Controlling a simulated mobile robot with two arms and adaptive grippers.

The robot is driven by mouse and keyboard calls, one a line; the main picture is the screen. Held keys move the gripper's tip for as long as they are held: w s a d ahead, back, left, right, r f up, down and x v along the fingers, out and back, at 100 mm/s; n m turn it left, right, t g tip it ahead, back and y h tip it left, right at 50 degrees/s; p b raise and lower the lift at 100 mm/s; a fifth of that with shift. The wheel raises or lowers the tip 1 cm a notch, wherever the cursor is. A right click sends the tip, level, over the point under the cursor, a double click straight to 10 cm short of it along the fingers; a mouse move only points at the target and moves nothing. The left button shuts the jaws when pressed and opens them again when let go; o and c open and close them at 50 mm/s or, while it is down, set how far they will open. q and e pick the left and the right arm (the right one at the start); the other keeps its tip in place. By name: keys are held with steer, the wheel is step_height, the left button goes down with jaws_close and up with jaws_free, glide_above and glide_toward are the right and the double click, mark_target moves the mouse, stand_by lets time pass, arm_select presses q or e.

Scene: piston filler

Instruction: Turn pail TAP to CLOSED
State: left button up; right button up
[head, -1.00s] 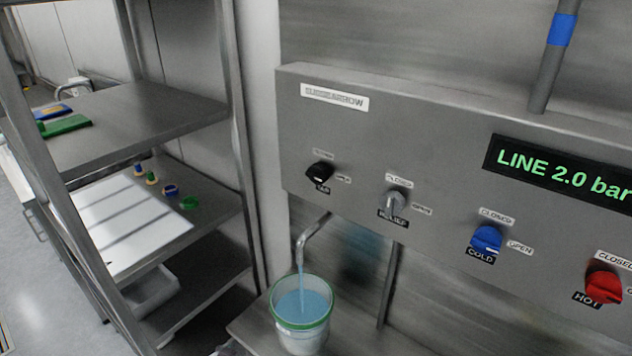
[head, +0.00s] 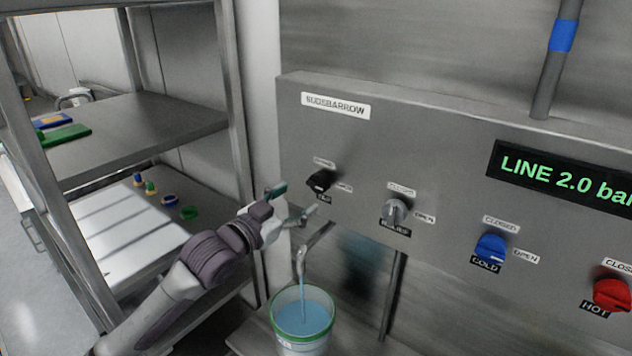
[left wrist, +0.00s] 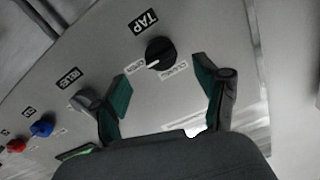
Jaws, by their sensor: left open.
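The black TAP knob (head: 320,181) is on the grey panel at the upper left of its row of knobs. In the left wrist view the knob (left wrist: 160,52) shows a white mark turned toward the OPEN label (left wrist: 135,65); the CLOSED label (left wrist: 174,70) is beside it. My left gripper (head: 294,203) is open in front of the panel, left of and a little below the knob. In the wrist view the knob lies ahead of the gap between the green-padded fingers (left wrist: 163,88), not gripped. The pail (head: 302,345) stands under the spout (head: 301,260), with a blue stream running into it.
A grey RELIEF knob (head: 395,212), a blue COLD knob (head: 490,248) and a red HOT knob (head: 612,294) sit to the right. The display (head: 560,178) reads LINE 2.0 bar. A metal shelf rack (head: 150,118) stands at left, close behind my left arm.

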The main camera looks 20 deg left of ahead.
mark_target(316, 186)
arm_select(q)
steer(key=p+x, duration=0.1)
steer(key=x, duration=0.6)
steer(key=shift+w+f, duration=0.15)
steer(key=shift+w, duration=0.1)
steer(key=c, duration=1.2)
